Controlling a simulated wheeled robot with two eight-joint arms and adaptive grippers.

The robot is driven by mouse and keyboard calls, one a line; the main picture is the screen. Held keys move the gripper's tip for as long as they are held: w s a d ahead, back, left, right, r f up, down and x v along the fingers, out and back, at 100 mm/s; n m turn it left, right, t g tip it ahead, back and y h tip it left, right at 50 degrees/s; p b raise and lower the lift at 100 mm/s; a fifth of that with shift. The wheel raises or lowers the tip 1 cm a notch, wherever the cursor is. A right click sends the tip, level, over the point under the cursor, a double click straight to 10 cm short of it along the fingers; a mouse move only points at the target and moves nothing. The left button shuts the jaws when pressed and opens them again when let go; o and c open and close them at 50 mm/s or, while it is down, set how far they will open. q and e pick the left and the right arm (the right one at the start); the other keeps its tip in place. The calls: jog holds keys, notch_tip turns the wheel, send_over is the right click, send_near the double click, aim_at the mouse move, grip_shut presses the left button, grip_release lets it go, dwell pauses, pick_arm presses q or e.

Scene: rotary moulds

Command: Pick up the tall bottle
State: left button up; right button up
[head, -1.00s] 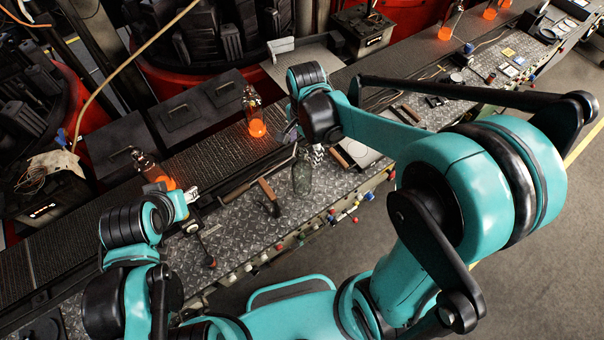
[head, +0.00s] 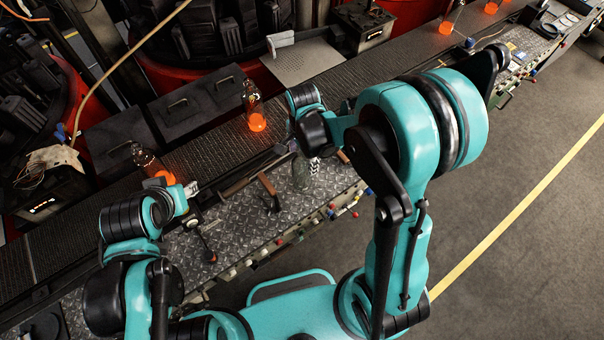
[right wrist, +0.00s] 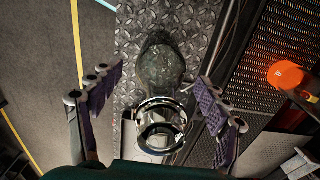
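The tall bottle (head: 301,174) is clear, dark-looking glass and stands on the metal diamond-plate bench (head: 240,225). My right gripper (head: 303,157) is at its upper part, and my arm hides some of it. In the right wrist view the bottle (right wrist: 159,72) lies between the two spread purple finger pads, with its round mouth towards the camera. My right gripper (right wrist: 160,108) is open, with gaps to the bottle on both sides. My left gripper (head: 191,190) is over the bench at the left; its fingers are too small to judge.
Two bottles with glowing orange bases, one (head: 256,118) at the back and one (head: 155,170) near my left gripper, stand along the conveyor (head: 205,130). A wooden-handled tool (head: 268,190) lies left of the tall bottle. Coloured knobs (head: 333,211) line the bench's front edge.

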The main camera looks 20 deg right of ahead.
grip_shut()
